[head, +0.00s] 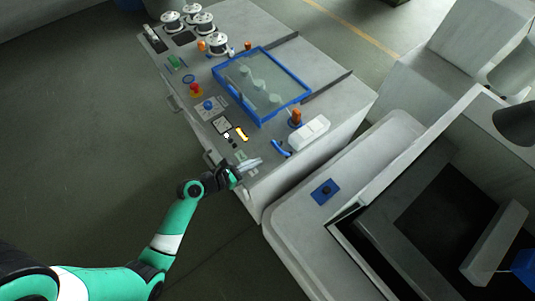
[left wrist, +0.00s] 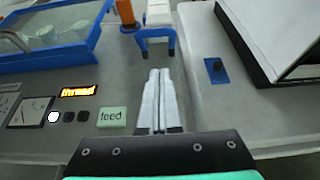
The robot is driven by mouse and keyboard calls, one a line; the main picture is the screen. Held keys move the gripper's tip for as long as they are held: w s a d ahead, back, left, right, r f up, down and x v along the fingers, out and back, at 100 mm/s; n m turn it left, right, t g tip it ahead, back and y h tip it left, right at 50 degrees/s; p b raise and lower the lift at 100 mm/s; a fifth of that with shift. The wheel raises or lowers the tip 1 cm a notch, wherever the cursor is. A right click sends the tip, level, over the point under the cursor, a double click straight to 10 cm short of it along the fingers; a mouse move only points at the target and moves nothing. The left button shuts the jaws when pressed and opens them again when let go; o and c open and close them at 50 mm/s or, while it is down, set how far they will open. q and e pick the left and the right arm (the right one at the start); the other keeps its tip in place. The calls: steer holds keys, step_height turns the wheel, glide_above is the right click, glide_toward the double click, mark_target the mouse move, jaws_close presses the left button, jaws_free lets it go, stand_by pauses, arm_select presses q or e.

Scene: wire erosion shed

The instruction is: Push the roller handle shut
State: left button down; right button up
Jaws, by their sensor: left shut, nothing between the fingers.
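The blue roller handle (head: 281,149) is at the near end of the white roller block (head: 308,133), at the near right corner of the machine top. In the left wrist view it is a blue U-shaped handle (left wrist: 157,32) below the white block (left wrist: 159,12), its two legs pointing toward my gripper. My left gripper (head: 257,162) is shut and empty, its pale fingers together. It is to the left of the handle and apart from it in the head view. In the left wrist view the fingertips (left wrist: 159,73) point at the handle with a gap between. My right gripper is not in view.
A green feed button (left wrist: 112,116) and a lit "thread" display (left wrist: 79,91) lie left of my fingers. An orange-topped post (head: 297,117) stands close to the roller block. A blue-framed clear cover (head: 262,85) lies farther back. A grey tank (head: 340,165) stands at right.

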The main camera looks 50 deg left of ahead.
arm_select(q)
steer(key=shift+x, duration=1.15)
steer(key=w, duration=0.1)
steer(key=w+r, duration=0.1)
steer(key=shift+w, duration=0.25)
steer(key=shift+w+d+r, duration=0.1)
steer(key=shift+w+r, duration=0.15)
steer(key=shift+w, duration=0.3)
